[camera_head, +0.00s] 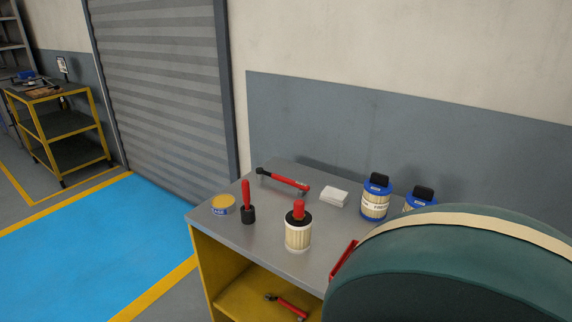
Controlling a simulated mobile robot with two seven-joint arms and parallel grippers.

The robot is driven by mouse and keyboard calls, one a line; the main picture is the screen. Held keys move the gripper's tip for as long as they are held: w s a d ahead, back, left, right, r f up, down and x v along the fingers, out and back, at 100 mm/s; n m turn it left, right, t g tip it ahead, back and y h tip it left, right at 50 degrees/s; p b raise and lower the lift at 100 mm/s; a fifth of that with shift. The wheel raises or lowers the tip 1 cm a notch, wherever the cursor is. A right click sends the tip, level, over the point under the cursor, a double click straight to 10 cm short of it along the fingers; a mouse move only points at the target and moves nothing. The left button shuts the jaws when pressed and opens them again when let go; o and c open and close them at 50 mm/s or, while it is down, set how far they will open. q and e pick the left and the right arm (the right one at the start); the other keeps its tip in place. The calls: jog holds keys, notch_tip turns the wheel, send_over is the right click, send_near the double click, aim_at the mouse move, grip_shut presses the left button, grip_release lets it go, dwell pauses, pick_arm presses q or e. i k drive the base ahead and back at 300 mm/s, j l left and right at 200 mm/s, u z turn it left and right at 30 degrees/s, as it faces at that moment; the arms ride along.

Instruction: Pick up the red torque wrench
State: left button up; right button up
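A red-handled wrench with a black ratchet-like head, which looks like the red torque wrench (288,182), lies near the back edge of the grey tabletop (270,212). It seems raised slightly on small supports. A second red and black wrench-like tool (288,306) lies on the yellow lower shelf (255,297), partly cut off by the frame. Neither of my grippers is in view.
On the tabletop stand a yellow-lidded tin (222,204), a red-handled black tool (247,205), a cream filter with red top (298,230), white blocks (334,196) and blue-ended canisters (375,199). A large green rounded object (460,265) hides the right side.

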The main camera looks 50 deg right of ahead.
aim_at(260, 172)
jog(key=i+j+z, duration=0.15)
jog(key=i+z, duration=0.2)
jog(key=i+j+z, duration=0.2)
jog(key=z, duration=0.15)
jog(key=i+j+z, duration=0.35)
